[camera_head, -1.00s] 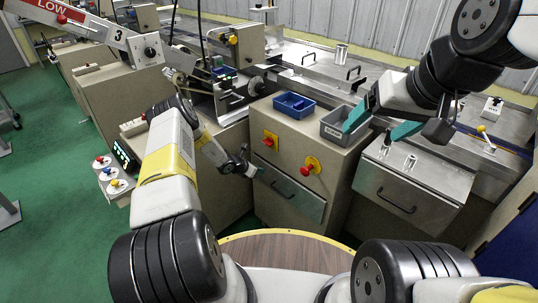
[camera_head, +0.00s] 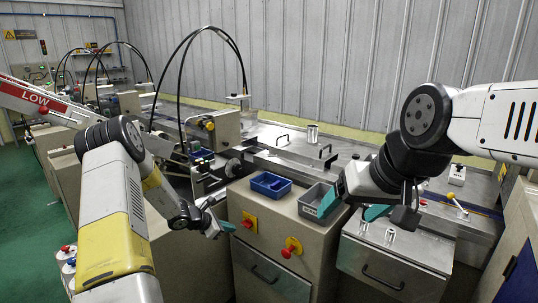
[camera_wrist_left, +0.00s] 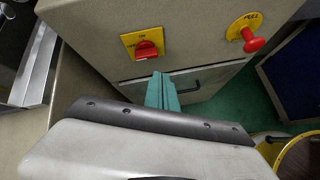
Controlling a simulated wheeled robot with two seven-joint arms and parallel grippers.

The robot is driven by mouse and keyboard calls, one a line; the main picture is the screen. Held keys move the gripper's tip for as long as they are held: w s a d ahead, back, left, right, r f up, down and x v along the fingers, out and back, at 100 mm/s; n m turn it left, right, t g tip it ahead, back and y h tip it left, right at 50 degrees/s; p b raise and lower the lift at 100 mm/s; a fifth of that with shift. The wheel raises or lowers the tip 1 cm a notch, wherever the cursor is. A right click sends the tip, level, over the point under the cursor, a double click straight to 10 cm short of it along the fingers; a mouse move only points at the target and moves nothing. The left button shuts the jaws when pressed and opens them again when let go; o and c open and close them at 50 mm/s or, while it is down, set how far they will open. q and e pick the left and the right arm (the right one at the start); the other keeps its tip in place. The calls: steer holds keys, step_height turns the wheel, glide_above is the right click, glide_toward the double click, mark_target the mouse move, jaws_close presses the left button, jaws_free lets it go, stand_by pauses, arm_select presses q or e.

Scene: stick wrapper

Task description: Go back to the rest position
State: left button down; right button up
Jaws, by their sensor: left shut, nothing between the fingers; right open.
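My left gripper (camera_head: 226,226) is shut and empty, with its teal fingertips in front of the grey machine cabinet near the red switch on a yellow plate (camera_head: 249,222). In the left wrist view its teal fingers (camera_wrist_left: 162,92) are pressed together below the red switch (camera_wrist_left: 146,50). My right gripper (camera_head: 350,209) is open and empty, with its teal fingers apart beside the grey bin, above the edge of the right cabinet. My right wrist hides part of the counter behind it.
A blue tray (camera_head: 271,186) and a grey bin (camera_head: 316,199) sit on the cabinet top. A red knob (camera_head: 289,251) sticks out of its front. A drawer cabinet (camera_head: 390,266) stands at right. Green floor (camera_head: 35,215) is open at left.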

arm_select(q)
steer(key=s+d+r+m+g, duration=0.1)
steer(key=s+d+r+m, duration=0.3)
steer(key=r, duration=0.5)
steer(key=s+d+r+m, duration=0.1)
steer(key=s+r+m, duration=0.4)
steer(key=r, duration=0.4)
steer(key=s+d+r+m+g, duration=0.1)
steer(key=s+d+r+m, duration=0.3)
steer(key=r, duration=0.5)
steer(key=s+a+r+m+y, duration=0.1)
steer(key=s+a+r+m, duration=0.1)
steer(key=s, duration=0.6)
steer(key=s+a+r+m+y, duration=0.2)
steer(key=s+m, duration=0.3)
steer(key=s, duration=0.3)
steer(key=s+a+r+m+t+y, duration=0.1)
steer(key=s+a+r+m, duration=0.1)
steer(key=s, duration=0.7)
step_height(320, 180, up, 2)
steer(key=shift+a+r+m+y, duration=0.15)
steer(key=shift+a+m+y, duration=0.2)
steer(key=shift+m, duration=0.55)
steer(key=shift+d, duration=0.1)
